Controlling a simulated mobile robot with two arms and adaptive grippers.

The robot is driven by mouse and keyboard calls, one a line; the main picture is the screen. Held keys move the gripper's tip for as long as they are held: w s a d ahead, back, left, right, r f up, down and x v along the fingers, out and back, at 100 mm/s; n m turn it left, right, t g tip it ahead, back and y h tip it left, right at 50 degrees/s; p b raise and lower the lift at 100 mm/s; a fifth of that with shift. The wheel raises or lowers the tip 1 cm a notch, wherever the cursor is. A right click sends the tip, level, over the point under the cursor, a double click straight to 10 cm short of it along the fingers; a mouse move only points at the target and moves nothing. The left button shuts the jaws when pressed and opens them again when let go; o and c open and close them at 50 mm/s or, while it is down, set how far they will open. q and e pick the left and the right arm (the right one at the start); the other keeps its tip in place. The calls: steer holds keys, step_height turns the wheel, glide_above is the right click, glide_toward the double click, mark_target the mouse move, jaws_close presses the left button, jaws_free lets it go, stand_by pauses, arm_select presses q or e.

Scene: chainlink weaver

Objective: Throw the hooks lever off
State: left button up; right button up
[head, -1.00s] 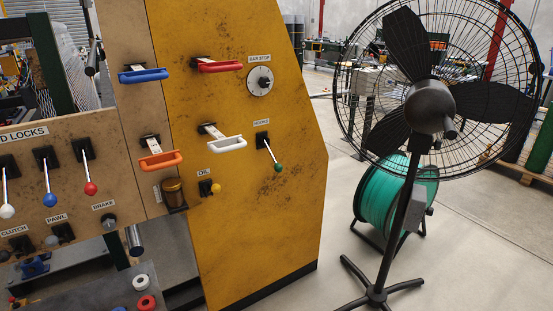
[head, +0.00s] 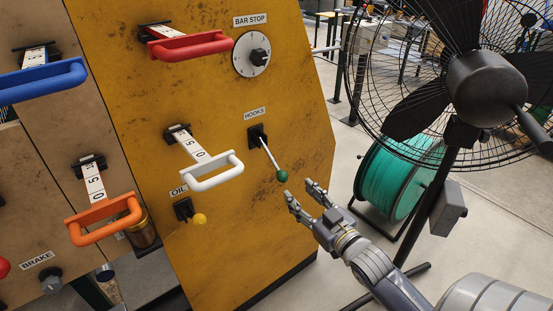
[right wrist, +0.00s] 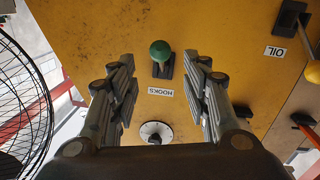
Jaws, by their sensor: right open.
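The hooks lever (head: 269,152) is a thin metal rod on a black mount under the HOOKS label on the yellow panel. It slants down to the right and ends in a green ball knob (head: 282,176). My right gripper (head: 304,194) is open and empty, just right of and below the knob. In the right wrist view the green knob (right wrist: 160,51) shows between the two spread fingers, a little beyond their tips, with the HOOKS label (right wrist: 161,91) near it. No contact with the knob shows. My left gripper is not in view.
A white handle (head: 215,172) sticks out left of the lever, with the yellow OIL knob (head: 199,219) below it. Red (head: 190,45), blue (head: 42,80) and orange (head: 104,219) handles also stick out. A black fan (head: 485,85) and a green reel (head: 395,182) stand at right.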

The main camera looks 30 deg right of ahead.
mark_target(282, 173)
steer(key=w, duration=0.6)
steer(key=w+r+p, duration=0.1)
steer(key=w, duration=0.2)
steer(key=shift+w+d, duration=0.1)
steer(key=shift+w, duration=0.6)
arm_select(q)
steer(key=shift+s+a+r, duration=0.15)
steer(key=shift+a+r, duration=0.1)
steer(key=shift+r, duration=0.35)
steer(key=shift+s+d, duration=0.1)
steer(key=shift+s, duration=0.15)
arm_select(e)
jaws_close()
